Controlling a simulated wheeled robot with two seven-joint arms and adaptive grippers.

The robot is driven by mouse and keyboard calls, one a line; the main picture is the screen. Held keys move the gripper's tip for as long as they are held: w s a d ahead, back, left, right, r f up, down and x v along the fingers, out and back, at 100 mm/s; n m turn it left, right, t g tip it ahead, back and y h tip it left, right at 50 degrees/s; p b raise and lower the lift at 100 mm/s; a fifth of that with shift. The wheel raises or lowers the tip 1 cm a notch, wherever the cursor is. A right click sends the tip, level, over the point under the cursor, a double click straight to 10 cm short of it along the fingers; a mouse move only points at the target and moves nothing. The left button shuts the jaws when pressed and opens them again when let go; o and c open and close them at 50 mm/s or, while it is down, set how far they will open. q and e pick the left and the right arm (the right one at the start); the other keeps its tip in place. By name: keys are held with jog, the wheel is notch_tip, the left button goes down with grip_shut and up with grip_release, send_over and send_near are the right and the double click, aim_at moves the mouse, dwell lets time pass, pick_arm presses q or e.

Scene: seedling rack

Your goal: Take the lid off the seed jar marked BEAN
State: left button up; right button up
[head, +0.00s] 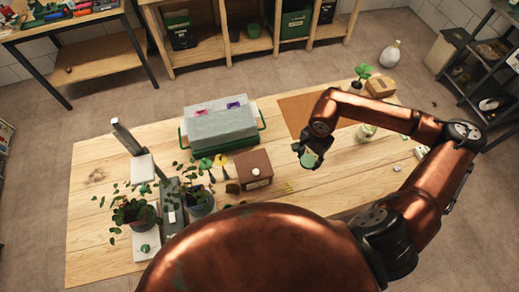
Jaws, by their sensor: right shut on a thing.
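My right gripper (309,158) is above the middle of the table, pointing down. It is shut on a small, pale green, rounded piece that looks like a lid (310,160). The gripper's fingers hide part of it. A small glass jar (366,132) with pale contents stands on the table to the right, close behind my right forearm and apart from the gripper. Its marking is too small to read, so I cannot tell whether it says BEAN. My left gripper is not in view.
The wooden table (95,200) holds a clear-lidded box (220,122), a brown container (254,168), potted plants (132,212) and small tools at left. A dark orange mat (300,105) lies at the back. A seedling (362,75) and brown packet (381,87) stand at back right.

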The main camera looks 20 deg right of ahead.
jog(key=w+a+f, duration=0.1)
jog(key=w+a, duration=0.1)
jog(key=w, duration=0.1)
jog(key=p, duration=0.1)
send_over(276, 160)
jog(key=f, duration=0.8)
jog(key=shift+s+d, duration=0.15)
jog(key=shift+d, duration=0.1)
jog(key=shift+w+a+f, duration=0.2)
jog(key=shift+a+f, duration=0.05)
jog(key=shift+f, duration=0.1)
notch_tip(276, 160, down, 3)
jog(key=shift+p, duration=0.6)
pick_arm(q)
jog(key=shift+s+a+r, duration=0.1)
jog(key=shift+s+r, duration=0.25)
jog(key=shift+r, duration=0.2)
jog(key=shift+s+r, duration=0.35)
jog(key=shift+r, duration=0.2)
pick_arm(e)
jog(key=shift+f, duration=0.1)
